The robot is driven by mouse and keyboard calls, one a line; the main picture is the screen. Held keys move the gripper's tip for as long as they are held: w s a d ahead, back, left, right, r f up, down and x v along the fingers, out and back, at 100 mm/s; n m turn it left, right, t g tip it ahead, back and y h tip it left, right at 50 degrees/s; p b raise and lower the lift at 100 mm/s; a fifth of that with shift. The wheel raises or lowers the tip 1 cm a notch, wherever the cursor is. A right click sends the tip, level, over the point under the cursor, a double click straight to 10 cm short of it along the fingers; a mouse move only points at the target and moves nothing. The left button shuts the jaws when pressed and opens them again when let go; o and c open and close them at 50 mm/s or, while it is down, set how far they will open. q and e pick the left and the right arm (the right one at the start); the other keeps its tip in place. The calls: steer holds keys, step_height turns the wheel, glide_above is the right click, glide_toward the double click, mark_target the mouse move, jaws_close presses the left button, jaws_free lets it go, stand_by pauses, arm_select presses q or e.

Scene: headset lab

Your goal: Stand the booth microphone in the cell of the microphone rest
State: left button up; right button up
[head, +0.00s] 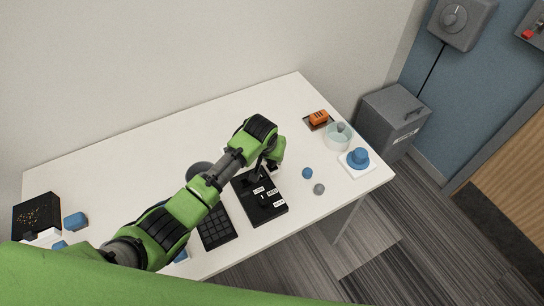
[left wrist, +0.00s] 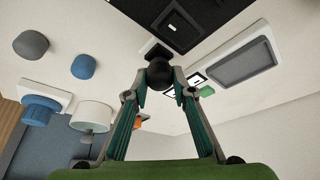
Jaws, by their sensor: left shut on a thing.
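The booth microphone shows in the left wrist view as a round dark head (left wrist: 160,73) between the fingertips. My left gripper (left wrist: 160,84) is shut on it. In the head view the gripper (head: 271,164) is above the back end of a black labelled block (head: 265,212), which looks like the microphone rest. The arm and gripper hide most of the microphone there. The block's black top also shows in the left wrist view (left wrist: 205,32). I cannot tell whether the microphone touches it or sits in a cell. My right gripper is out of view.
A black keypad (head: 216,230) lies left of the block. A blue ball (head: 307,173) and grey ball (head: 319,189) lie right of it. Farther right are a clear cup (head: 336,143), an orange item (head: 318,117) and a blue piece (head: 358,157) on a white base. The back left tabletop is clear.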

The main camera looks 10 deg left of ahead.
arm_select(q)
steer(key=shift+f, duration=0.5)
steer(key=o, duration=1.1)
steer(key=shift+r, duration=0.1)
steer(key=v, duration=1.2)
